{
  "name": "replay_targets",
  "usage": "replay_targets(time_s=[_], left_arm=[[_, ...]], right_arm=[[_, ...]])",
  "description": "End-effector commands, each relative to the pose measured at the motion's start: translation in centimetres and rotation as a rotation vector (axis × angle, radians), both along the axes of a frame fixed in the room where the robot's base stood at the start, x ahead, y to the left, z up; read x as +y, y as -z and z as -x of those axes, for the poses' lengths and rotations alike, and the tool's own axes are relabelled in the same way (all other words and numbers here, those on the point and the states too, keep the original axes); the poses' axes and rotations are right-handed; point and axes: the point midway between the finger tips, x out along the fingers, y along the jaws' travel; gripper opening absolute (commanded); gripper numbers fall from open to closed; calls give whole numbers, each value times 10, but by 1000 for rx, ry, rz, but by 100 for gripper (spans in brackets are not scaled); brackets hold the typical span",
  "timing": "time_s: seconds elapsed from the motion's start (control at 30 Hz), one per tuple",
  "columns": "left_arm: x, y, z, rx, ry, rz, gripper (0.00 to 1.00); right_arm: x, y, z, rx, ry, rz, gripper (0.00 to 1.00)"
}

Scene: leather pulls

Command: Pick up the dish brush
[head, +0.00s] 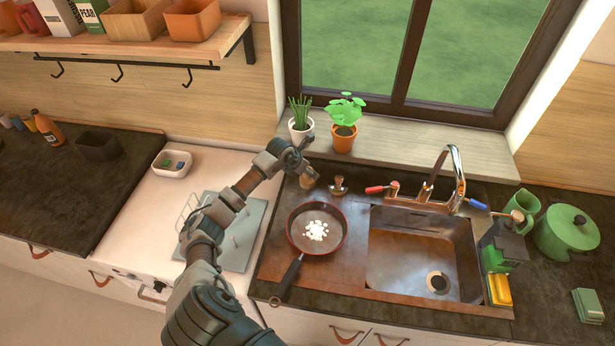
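A small brush-like item with a knobbed top (338,186) stands on the counter behind the pan; it may be the dish brush. A tan item (307,181) stands just left of it, partly hidden by my gripper; I cannot tell which is the dish brush. My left arm reaches up from the bottom, and my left gripper (301,154) is above and slightly left of the tan item, in front of the potted plants. Its fingers are too small to tell whether they are open or touching anything. My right gripper is not in view.
A red-rimmed pan (316,229) with white pieces sits left of the sink (412,257). A faucet (455,180) rises behind the sink. Two potted plants (343,138) stand on the windowsill. A green pot (566,233) is at right. A wooden shelf (130,42) hangs upper left.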

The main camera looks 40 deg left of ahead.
Motion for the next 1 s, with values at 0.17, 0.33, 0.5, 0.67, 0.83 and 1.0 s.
replay_targets(time_s=[0.17,0.33,0.5,0.67,0.83,1.0], left_arm=[[1,11,-6,0,-1,1,70],[2,12,-6,0,0,1,70],[1,12,-6,0,-1,1,30],[0,11,-6,0,0,0,3],[0,11,-6,0,0,0,3],[0,5,-6,-2,0,0,3]], right_arm=[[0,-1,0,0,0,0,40],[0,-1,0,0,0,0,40],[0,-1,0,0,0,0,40],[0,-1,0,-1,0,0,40],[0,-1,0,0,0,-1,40],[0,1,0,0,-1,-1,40]])
